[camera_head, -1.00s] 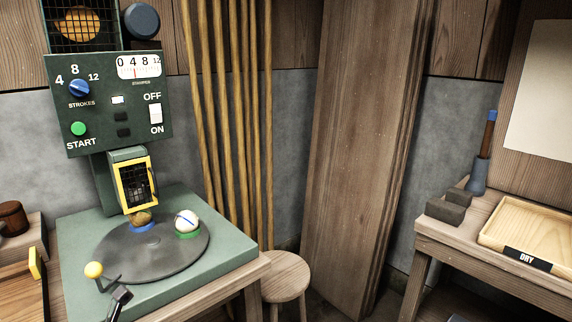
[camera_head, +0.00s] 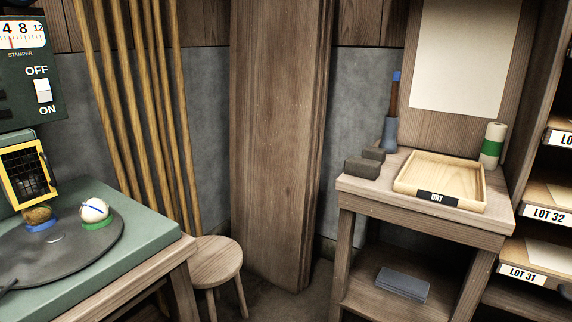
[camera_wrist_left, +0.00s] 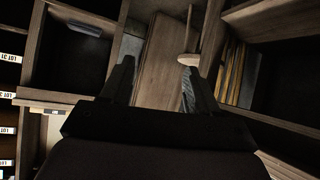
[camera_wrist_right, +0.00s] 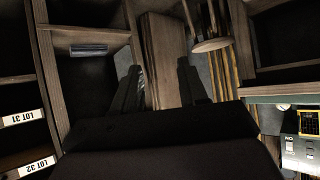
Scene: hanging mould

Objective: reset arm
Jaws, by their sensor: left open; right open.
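My left gripper (camera_wrist_left: 157,88) shows in the left wrist view with its two fingers apart and nothing between them. My right gripper (camera_wrist_right: 160,88) shows in the right wrist view, also open and empty. Beyond the fingers in both wrist views are wooden furniture and the floor, with nothing touching the fingers. Neither gripper shows clearly in the head view. A small dark piece at the left edge of the head view cannot be made out.
The stamping machine's green table (camera_head: 150,240) stands at the left, with a round stool (camera_head: 217,262) beside it. A bench (camera_head: 420,219) with the DRY tray (camera_head: 410,187) stands at the right, next to shelves labelled LOT 32 (camera_head: 547,215).

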